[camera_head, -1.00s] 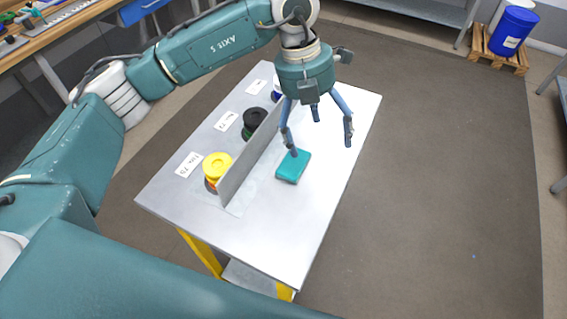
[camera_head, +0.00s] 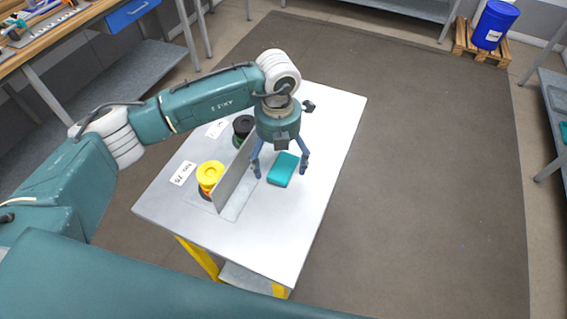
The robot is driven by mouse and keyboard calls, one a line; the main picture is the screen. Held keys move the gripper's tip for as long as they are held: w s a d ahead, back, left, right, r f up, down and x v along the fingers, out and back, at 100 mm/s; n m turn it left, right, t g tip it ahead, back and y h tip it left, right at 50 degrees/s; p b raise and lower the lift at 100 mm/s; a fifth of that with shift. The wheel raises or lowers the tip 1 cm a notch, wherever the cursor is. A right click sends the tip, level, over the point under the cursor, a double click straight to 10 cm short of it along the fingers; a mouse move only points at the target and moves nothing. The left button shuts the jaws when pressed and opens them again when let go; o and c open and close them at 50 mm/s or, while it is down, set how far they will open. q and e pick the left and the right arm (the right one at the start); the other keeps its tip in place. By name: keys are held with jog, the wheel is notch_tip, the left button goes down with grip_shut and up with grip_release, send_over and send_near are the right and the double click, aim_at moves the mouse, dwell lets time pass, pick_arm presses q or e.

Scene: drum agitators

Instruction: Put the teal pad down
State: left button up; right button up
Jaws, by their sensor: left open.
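The teal pad (camera_head: 283,169) lies flat on the light grey table (camera_head: 265,236), to the right of an upright grey divider plate (camera_head: 232,179). My left gripper (camera_head: 280,173) is open and points down over the pad. One finger shows on the pad's left side and one on its right. I cannot tell whether either finger touches the pad. The wrist stands just behind the pad's far end in the picture. My right gripper is not in view.
A yellow-lidded container (camera_head: 210,173) and a black-lidded one (camera_head: 243,126) stand left of the divider, beside white label cards. The table's front and right areas are clear. A blue drum (camera_head: 494,25) stands on a pallet at the far right.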

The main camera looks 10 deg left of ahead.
pick_arm(q)
jog(key=shift+f, duration=0.55)
jog(key=c, duration=1)
jog(key=shift+c, duration=0.4)
